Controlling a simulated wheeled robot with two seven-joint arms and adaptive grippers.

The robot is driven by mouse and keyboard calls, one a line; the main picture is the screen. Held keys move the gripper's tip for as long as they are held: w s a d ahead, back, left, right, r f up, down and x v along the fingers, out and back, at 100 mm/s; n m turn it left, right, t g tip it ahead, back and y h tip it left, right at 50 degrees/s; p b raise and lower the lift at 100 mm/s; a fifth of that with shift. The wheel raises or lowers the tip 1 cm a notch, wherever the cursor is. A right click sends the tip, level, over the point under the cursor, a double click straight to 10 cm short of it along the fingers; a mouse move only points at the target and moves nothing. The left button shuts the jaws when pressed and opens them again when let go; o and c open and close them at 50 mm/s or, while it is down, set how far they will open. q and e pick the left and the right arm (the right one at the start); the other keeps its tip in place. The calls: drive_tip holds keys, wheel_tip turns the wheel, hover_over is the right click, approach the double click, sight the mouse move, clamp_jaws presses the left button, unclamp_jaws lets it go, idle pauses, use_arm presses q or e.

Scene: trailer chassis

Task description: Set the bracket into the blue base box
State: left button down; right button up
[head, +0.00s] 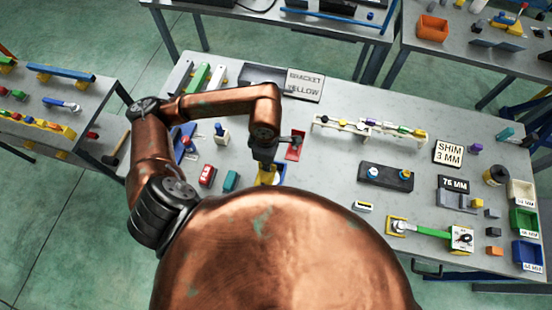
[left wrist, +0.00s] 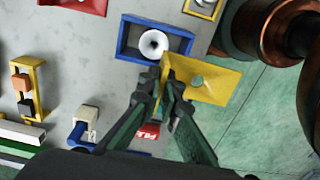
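The yellow bracket (left wrist: 212,78) is an angled piece with a flat plate, a round greenish spot on it and an upright flange. My left gripper (left wrist: 165,88) is shut on the flange. In the head view the bracket (head: 267,176) shows below my left gripper (head: 266,158), partly hidden by my body. The blue base box (left wrist: 124,38) lies on the table with a white round part with a dark centre inside. The bracket overlaps the box's near right corner in the left wrist view; I cannot tell whether they touch. My right gripper is out of view.
A red tray (head: 296,146) is just beyond the blue box. A red block (head: 207,176) and a teal block (head: 231,181) stand to the left. A dark two-knob block (head: 386,177) and a rack (head: 370,128) are to the right. Bare table lies between.

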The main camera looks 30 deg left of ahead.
use_arm(q)
drive_tip(key=w+f+p, duration=0.3)
drive_tip(key=w+f, duration=0.4)
drive_tip(key=f, duration=0.3)
drive_tip(key=shift+a, duration=0.25)
drive_tip(key=shift+f, duration=0.1)
drive_tip(key=c, duration=2.2)
unclamp_jaws()
drive_tip(key=shift+o, duration=0.2)
